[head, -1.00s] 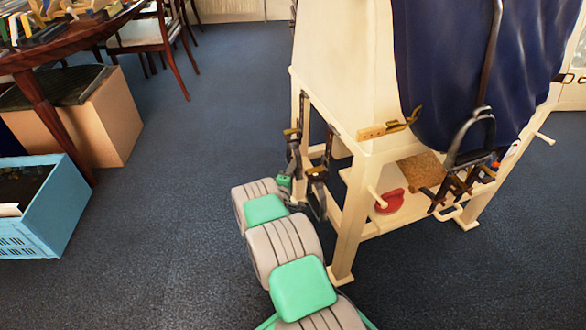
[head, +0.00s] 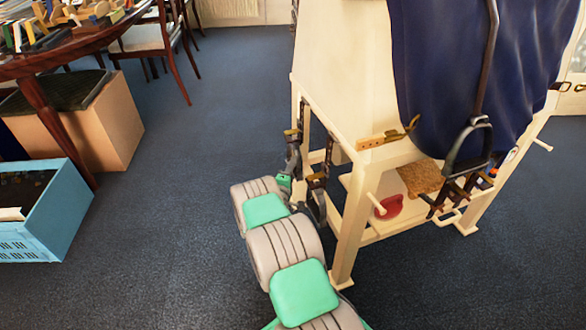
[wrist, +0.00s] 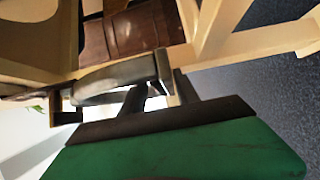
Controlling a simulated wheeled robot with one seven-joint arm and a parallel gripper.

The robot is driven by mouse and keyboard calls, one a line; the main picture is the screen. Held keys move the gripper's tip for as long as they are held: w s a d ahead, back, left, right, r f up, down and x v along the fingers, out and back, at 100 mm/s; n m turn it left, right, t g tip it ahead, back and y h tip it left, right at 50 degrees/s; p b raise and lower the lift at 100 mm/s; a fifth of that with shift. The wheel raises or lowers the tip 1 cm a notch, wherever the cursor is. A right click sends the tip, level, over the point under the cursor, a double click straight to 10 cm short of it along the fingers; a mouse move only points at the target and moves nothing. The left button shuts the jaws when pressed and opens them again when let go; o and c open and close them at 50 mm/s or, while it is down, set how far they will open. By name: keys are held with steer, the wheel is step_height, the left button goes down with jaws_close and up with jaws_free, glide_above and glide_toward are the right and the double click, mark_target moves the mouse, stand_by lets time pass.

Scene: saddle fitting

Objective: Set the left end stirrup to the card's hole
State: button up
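A dark metal stirrup (head: 468,148) hangs from a long strap (head: 490,60) against the navy cloth on the stand's right side in the head view. A tan strip with small holes, which looks like the card (head: 377,138), sticks out at the stand's top front corner, left of the stirrup. My gripper (head: 305,165) is at the stand's left end, low beside its legs and apart from the stirrup and strip. Whether the fingers hold anything is unclear.
The cream wooden stand (head: 347,230) has legs and a lower shelf with a red object (head: 390,206). Several brown straps hang near its right end. A blue crate (head: 45,215), cardboard box (head: 95,120) and wooden table (head: 75,55) stand left. Carpet between is clear.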

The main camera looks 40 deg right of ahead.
steer(key=shift+o, duration=0.2)
steer(key=shift+d, duration=0.1)
steer(key=p+v, duration=0.2)
steer(key=v, duration=0.6)
stand_by(0.5)
